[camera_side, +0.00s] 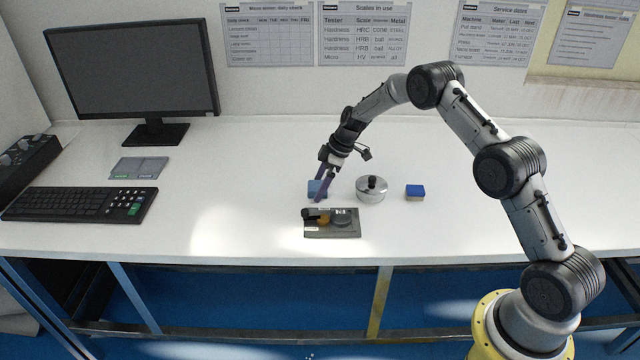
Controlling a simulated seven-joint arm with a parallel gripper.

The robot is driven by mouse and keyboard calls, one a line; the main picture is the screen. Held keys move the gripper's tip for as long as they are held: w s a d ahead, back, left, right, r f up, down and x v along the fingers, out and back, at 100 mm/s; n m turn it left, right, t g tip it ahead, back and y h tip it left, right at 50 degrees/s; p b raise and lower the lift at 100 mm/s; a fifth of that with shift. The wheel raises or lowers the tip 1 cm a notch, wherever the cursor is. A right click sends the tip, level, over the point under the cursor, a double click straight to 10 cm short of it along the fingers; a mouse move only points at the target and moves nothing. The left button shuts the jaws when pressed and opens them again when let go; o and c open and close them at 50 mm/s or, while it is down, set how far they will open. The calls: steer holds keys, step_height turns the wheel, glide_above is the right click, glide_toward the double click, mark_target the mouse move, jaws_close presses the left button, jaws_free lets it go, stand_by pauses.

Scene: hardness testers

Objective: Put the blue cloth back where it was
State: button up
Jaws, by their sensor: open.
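A small light-blue piece (313,188), which looks like the blue cloth, lies on the white table left of centre. It is partly hidden behind my gripper. My gripper (321,193) is open and points down, with its purplish fingers right at the light-blue piece. I cannot tell whether the fingers touch it or stand in front of it. A small darker blue block with a pale lower layer (415,191) sits farther right, apart from my gripper.
A round silver lidded pot (371,190) stands close right of my gripper. A dark tray (350,234) in front holds a black piece, an orange-brown piece and a grey disc. A keyboard (80,204), grey pad (139,168) and monitor (140,70) are left. The right tabletop is clear.

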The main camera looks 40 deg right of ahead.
steer(key=v, duration=1.2)
steer(key=s+a+r+m, duration=0.1)
steer(key=s+a+r, duration=0.25)
steer(key=r, duration=0.25)
steer(key=s+a+r+m, duration=0.1)
steer(key=s+a+r, duration=0.1)
steer(key=s+r, duration=0.3)
steer(key=s+a+r+m+t+h, duration=0.1)
steer(key=s+a+r, duration=0.15)
steer(key=s, duration=0.45)
steer(key=s+a+r+m+h, duration=0.1)
steer(key=s+a+r+m, duration=0.15)
steer(key=s, duration=0.45)
steer(key=s+a+r+m+t+h, duration=0.1)
steer(key=s+a+r, duration=0.1)
steer(key=s+r, duration=0.35)
steer(key=s+f+m, duration=0.2)
steer(key=s+f, duration=0.3)
steer(key=s, duration=0.6)
steer(key=shift+s, duration=0.35)
